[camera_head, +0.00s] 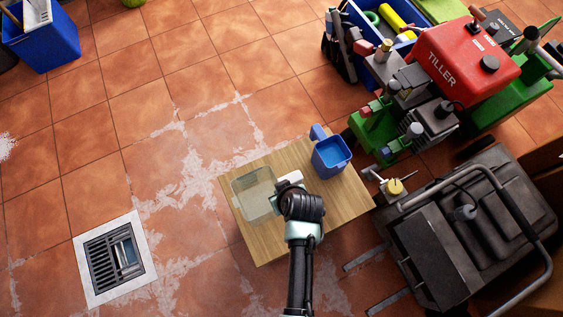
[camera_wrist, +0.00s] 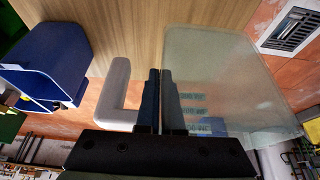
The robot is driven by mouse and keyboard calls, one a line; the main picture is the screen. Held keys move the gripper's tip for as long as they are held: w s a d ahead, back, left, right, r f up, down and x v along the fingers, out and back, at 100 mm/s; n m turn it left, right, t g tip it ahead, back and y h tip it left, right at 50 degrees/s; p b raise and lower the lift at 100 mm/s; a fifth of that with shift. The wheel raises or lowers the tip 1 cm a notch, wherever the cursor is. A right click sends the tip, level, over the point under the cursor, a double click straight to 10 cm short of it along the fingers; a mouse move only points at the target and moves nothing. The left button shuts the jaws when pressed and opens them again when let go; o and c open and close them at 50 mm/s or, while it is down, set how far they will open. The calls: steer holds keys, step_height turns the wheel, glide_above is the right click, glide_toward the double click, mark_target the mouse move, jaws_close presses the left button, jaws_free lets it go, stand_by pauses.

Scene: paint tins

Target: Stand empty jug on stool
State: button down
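A clear, square jug (camera_head: 255,195) with a white handle (camera_wrist: 115,95) is at the left of the wooden stool top (camera_head: 262,250). Whether the base touches the stool is hard to tell. A blue jug (camera_head: 319,150) is at the stool's upper right; its inside looks lighter blue.
A red tiller (camera_head: 465,60) and a dark machine with a bar handle (camera_head: 480,230) crowd the right side. A blue bin (camera_head: 45,40) is at the upper left, and a floor drain (camera_head: 115,258) at the lower left. The tiles left of the stool are clear.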

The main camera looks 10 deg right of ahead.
mark_target(271, 193)
steer(key=shift+w+f+b, duration=0.1)
steer(key=shift+f+b, duration=0.75)
steer(key=shift+f, duration=2.15)
steer(key=shift+f, duration=0.15)
steer(key=c, duration=1.1)
jaws_free()
steer(key=shift+o, duration=0.2)
